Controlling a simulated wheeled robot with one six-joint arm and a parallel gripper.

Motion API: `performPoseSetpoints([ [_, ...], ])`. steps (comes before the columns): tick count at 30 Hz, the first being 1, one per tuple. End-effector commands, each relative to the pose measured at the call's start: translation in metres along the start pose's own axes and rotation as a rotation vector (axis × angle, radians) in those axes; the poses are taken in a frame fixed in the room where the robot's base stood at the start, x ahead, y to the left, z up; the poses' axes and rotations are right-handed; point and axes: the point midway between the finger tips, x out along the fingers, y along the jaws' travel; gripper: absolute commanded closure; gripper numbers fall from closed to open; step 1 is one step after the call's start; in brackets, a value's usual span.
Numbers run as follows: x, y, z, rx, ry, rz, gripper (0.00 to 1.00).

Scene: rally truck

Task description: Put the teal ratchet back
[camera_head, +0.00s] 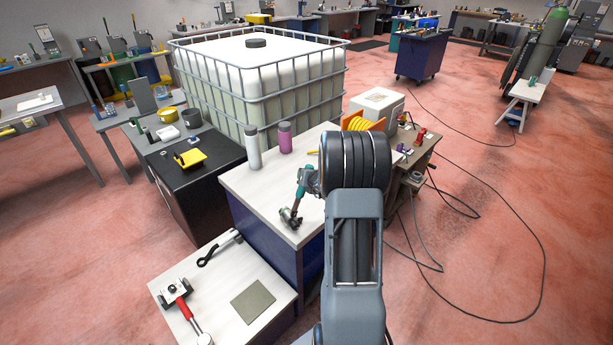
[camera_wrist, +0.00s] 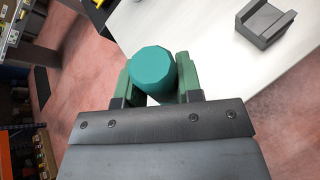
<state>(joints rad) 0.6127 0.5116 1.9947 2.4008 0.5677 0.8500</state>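I cannot tell whether that grey part is the ratchet's head or a separate piece. In the wrist view the round teal handle end (camera_wrist: 152,72) sits between the green fingers of my gripper (camera_wrist: 157,88), which press on both its sides. My gripper (camera_head: 311,180) is partly hidden by my wrist in the head view. A grey notched block (camera_wrist: 265,24) rests on the white top in the wrist view.
A silver bottle (camera_head: 253,148) and a purple bottle (camera_head: 285,138) stand at the back of the top. A lower white table in front holds a black wrench (camera_head: 219,249), a red-handled tool (camera_head: 185,307) and a grey-green square mat (camera_head: 253,301). Cables cross the floor at right.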

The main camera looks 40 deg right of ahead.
Motion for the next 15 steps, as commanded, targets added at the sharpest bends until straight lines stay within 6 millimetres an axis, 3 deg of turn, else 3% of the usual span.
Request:
performPoseSetpoints([
  [8, 0.0, -0.0001, -0.0001, 0.0, 0.0, 0.0, 0.42],
  [15, -0.0005, 0.0003, 0.0009, 0.0, 0.0, 0.0, 0.42],
])
